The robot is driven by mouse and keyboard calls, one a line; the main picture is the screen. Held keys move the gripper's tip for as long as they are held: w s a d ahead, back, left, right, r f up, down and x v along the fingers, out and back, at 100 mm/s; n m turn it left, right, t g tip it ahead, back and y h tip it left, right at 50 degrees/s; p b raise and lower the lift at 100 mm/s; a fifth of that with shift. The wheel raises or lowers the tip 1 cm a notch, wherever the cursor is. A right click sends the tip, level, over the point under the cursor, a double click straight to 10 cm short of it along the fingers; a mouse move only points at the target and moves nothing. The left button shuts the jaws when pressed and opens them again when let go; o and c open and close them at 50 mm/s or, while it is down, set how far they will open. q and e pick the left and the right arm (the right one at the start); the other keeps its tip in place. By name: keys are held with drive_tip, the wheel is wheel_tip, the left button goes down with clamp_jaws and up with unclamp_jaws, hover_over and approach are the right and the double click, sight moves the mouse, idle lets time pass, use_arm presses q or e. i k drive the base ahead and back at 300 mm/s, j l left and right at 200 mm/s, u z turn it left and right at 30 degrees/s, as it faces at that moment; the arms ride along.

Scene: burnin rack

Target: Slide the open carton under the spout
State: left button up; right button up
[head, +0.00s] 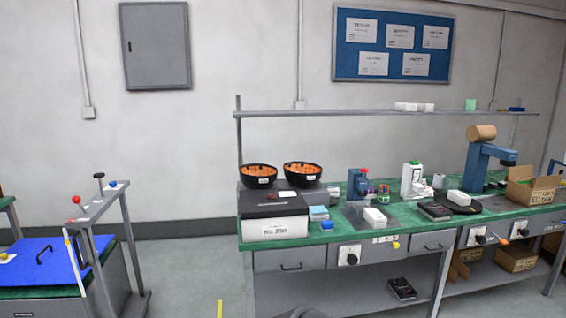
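The open brown carton (541,197) stands on the green bench top at the far right, its flaps up. A blue machine (476,172) with a tan drum on top stands left of and behind it. The machine's dark, short arm end, which looks like the spout (508,157), points right, near the carton's back left corner in the picture. I cannot tell whether the carton is directly below it. Neither of my grippers is in view.
A white block on a black tray (463,207) sits left of the carton. Two black bowls (258,175) of orange items stand at the bench's left end. More cartons (516,258) sit on the lower shelf. A blue-topped cart (40,262) stands left; floor between is clear.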

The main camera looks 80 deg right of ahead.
sight(521, 190)
drive_tip(key=z, duration=4.3)
drive_tip(key=i+l+u, duration=0.1)
drive_tip(key=i, duration=0.3)
drive_tip(key=i+l+u, duration=0.15)
drive_tip(key=i, duration=0.3)
